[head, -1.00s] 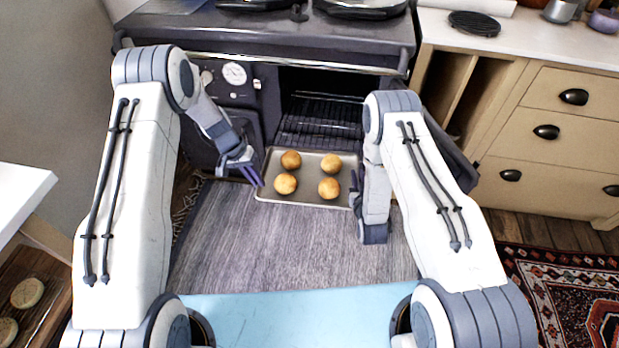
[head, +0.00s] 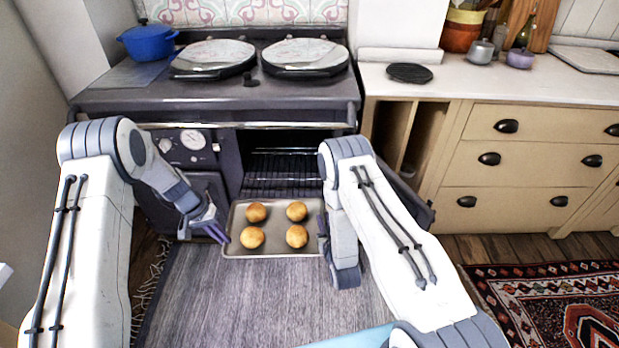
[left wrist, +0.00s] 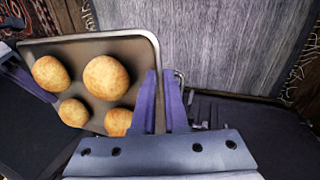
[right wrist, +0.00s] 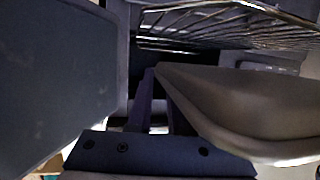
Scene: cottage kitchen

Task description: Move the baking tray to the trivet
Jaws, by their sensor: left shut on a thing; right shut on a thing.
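The baking tray (head: 275,229) is a shallow metal tray with several round golden buns on it. It is held level in front of the open oven. My left gripper (head: 222,234) is shut on the tray's left edge, and its purple fingers (left wrist: 161,103) pinch the rim in the left wrist view. My right gripper (head: 325,232) is shut on the tray's right edge; its fingers (right wrist: 158,105) meet the tray's corner in the right wrist view, which is dark. The trivet (head: 409,72), a round black ribbed disc, lies on the counter right of the stove.
The open oven (head: 285,165) with wire racks is behind the tray. The stove top carries two round lids (head: 305,62) and a blue pot (head: 148,40). The pale counter (head: 480,85) around the trivet is mostly clear, with small pots (head: 481,52) further back.

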